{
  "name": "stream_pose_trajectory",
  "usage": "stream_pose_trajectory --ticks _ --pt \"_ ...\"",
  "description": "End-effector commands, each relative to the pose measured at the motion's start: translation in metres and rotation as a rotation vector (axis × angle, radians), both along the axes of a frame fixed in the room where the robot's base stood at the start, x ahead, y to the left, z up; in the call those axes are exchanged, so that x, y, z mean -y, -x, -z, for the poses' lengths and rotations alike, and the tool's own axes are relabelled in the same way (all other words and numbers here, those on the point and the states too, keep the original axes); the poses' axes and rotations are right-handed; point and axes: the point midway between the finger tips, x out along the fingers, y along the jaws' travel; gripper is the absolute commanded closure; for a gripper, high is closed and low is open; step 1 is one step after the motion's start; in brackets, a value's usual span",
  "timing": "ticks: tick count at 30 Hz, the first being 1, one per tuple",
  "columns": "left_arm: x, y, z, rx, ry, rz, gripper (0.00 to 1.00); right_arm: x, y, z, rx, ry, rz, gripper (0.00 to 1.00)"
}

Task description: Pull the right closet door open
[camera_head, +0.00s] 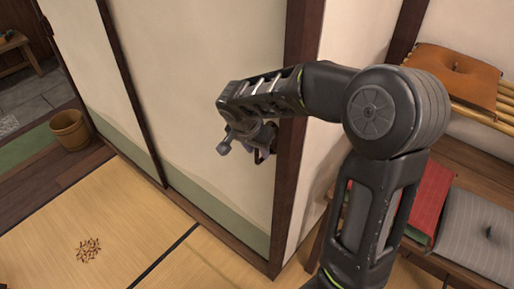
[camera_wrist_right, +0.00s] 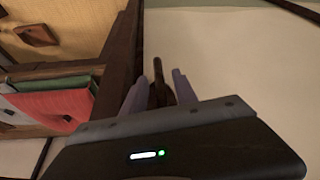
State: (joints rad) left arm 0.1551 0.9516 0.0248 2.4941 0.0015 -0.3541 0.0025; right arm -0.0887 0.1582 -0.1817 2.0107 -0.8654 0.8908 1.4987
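The right closet door (camera_head: 215,50) is a cream panel with a green lower band, and its right edge lies against a dark wooden post (camera_head: 300,60). It also fills the right of the right wrist view (camera_wrist_right: 245,60). My right gripper (camera_head: 257,153) is at the door's right side, near the post. In the right wrist view, a dark upright door handle (camera_wrist_right: 157,78) stands between my two fingertips (camera_wrist_right: 158,85), with a gap seen on each side. The fingers are apart. In the head view my gripper partly hides the handle. My left gripper is not in view.
A shelf at right holds an orange cushion (camera_head: 455,75), with a red cushion (camera_head: 430,200) and a grey striped cushion (camera_head: 478,235) below. A wooden bucket (camera_head: 70,129) stands at left. Small brown pieces (camera_head: 88,249) lie on the tatami (camera_head: 135,225), otherwise clear.

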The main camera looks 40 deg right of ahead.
Motion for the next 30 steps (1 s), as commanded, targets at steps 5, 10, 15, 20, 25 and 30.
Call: stream_pose_trajectory --ticks 5,10,15,20,25,30 --pt "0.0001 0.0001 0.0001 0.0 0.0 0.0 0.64 -0.0001 0.0 -0.0003 0.0 0.0 0.0 0.74" --pt "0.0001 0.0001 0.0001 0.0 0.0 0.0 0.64 -0.0003 -0.0001 -0.0005 0.001 0.0 0.0 0.88" --pt "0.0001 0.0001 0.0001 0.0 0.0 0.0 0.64 -0.0003 -0.0001 -0.0006 0.001 0.0 0.0 1.0" --pt "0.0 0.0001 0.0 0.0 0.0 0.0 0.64 -0.0003 -0.0001 -0.0006 0.0 0.0 0.0 1.0" --pt "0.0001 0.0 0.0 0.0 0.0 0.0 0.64 -0.0002 0.0 -0.0006 0.0 0.0 0.0 1.0" --pt "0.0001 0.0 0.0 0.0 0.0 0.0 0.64 -0.0002 0.0 -0.0007 0.0 0.0 0.0 1.0"
